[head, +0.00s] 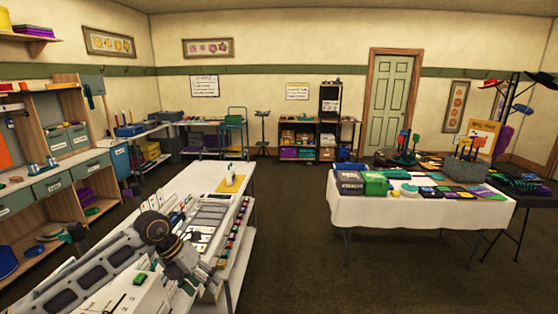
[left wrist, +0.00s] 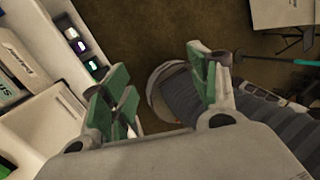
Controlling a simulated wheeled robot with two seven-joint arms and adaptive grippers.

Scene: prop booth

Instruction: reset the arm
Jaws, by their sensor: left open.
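My left arm reaches in from the lower left of the head view and bends down at a dark joint over the right part of the long white table (head: 208,180). My left gripper (head: 196,282) is small and partly hidden there. In the left wrist view, my left gripper (left wrist: 163,85) shows its two green-padded fingers wide apart. Nothing is held between them, and dark floor shows past them. My right gripper is in neither view.
Trays, cards and small coloured items crowd the long table near my left arm. A cloth-covered table (head: 405,212) with goods stands at the right. Shelving (head: 60,150) lines the left wall. Open dark floor (head: 295,240) lies between the tables.

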